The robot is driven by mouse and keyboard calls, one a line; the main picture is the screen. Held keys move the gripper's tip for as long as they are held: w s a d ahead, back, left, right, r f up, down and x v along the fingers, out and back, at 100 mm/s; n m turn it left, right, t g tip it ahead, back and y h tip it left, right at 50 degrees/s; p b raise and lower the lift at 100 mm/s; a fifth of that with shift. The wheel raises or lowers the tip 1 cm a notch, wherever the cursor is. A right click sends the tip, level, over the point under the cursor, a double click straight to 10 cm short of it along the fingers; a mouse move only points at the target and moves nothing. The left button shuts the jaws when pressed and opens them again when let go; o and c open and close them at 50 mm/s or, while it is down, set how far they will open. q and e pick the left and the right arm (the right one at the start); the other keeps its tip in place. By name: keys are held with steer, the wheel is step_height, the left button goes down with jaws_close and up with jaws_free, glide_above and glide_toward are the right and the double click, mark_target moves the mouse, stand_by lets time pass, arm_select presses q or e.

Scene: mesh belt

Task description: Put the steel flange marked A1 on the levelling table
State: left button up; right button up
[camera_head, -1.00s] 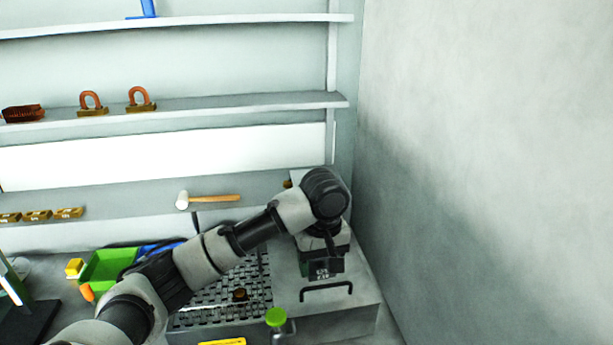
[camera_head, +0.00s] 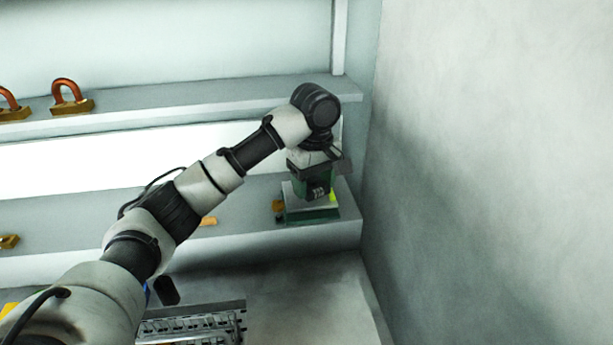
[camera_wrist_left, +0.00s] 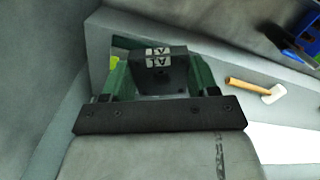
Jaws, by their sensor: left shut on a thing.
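The steel flange marked A1 (camera_wrist_left: 165,72) shows in the left wrist view as a dark piece with a white A1 label, between the green fingers of my left gripper (camera_wrist_left: 158,80). In the head view my left gripper (camera_head: 315,180) points down, shut on the dark flange (camera_head: 318,193). Directly below is the levelling table (camera_head: 308,214), with a green base and a pale grey top, at the right end of the low shelf. The flange is at or just above that top; I cannot tell whether they touch.
A small orange-brown block (camera_head: 278,206) sits beside the levelling table. The wall (camera_head: 480,180) is close on the right. The middle shelf (camera_head: 210,105) runs behind my arm, with copper-looped brass pieces (camera_head: 70,98). A perforated rack (camera_head: 190,325) is below. A mallet (camera_wrist_left: 255,90) lies on the low shelf.

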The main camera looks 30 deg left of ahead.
arm_select(q)
steer(key=shift+w+a, duration=0.15)
steer(key=shift+w, duration=0.1)
steer(key=w+a+f, duration=0.1)
steer(key=w+a, duration=0.1)
steer(key=w+a+f+p, duration=0.1)
steer(key=w+f, duration=0.1)
steer(key=w, duration=0.1)
steer(key=w+a+f, duration=0.2)
steer(key=shift+w+a+f, duration=0.25)
steer(key=shift+w+a, duration=0.05)
steer(key=shift+w, duration=0.1)
steer(key=shift+w+a+f, duration=0.1)
steer(key=shift+w+f, duration=0.05)
steer(key=shift+w+a+f+p, duration=0.15)
steer(key=shift+f+p, duration=0.1)
steer(key=shift+p, duration=0.1)
step_height(320, 180, down, 3)
steer(key=shift+f+p, duration=0.2)
steer(key=shift+p, duration=0.5)
steer(key=shift+f, duration=0.25)
arm_select(e)
steer(key=s+r, duration=0.2)
steer(key=r, duration=0.1)
steer(key=shift+s+d, duration=0.3)
steer(key=shift+d, duration=0.05)
steer(key=shift+d, duration=0.1)
